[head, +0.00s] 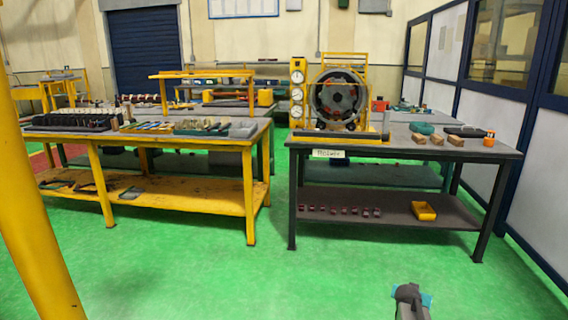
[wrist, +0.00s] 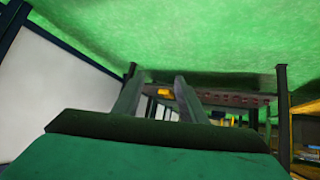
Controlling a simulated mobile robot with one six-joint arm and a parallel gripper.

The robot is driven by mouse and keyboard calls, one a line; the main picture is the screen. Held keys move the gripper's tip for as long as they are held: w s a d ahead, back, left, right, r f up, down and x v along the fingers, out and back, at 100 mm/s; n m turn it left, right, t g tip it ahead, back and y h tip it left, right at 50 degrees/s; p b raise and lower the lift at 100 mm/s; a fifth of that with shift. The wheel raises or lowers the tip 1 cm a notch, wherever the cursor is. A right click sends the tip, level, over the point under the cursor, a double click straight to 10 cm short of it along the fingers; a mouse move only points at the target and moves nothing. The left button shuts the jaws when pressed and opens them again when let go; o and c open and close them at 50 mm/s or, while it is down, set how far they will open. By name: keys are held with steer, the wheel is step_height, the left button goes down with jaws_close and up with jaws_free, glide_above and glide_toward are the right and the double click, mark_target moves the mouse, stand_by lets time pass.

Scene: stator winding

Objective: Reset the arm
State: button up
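My gripper (wrist: 161,80) shows in the wrist view as two dark fingers, well apart, with nothing between them. It is open and empty. The wrist view is upside down, with the green floor at the top and a dark workbench ahead of the fingers. In the head view a grey and teal part of my arm (head: 410,299) shows at the bottom right, over the open floor and in front of the dark workbench (head: 420,147). The fingers cannot be made out there.
A stator machine (head: 338,97) stands on the dark workbench. A yellow bin (head: 424,211) and several small red parts (head: 340,210) lie on its lower shelf. A yellow workbench (head: 248,190) is at left, a blue-framed partition (head: 530,150) at right. The green floor (head: 350,275) in front is clear.

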steer(key=s+a+f+n+g+y+p, duration=0.2)
steer(key=s+a+f+g+p, duration=0.15)
steer(key=s+a+f, duration=0.6)
steer(key=s+a+f+n+g+y+p, duration=0.15)
steer(key=s+a+f+p, duration=0.35)
steer(key=s+a, duration=0.7)
steer(key=s+a+n+g+y+p, duration=0.1)
steer(key=s+a+g, duration=0.3)
steer(key=s, duration=1)
steer(key=s+a+f+n+g+y+p, duration=0.1)
steer(key=s+a+g, duration=0.3)
steer(key=s, duration=1)
steer(key=a+n+y, duration=0.1)
steer(key=a, duration=0.2)
steer(key=shift+a, duration=0.15)
steer(key=shift+w, duration=0.1)
steer(key=shift+c, duration=0.9)
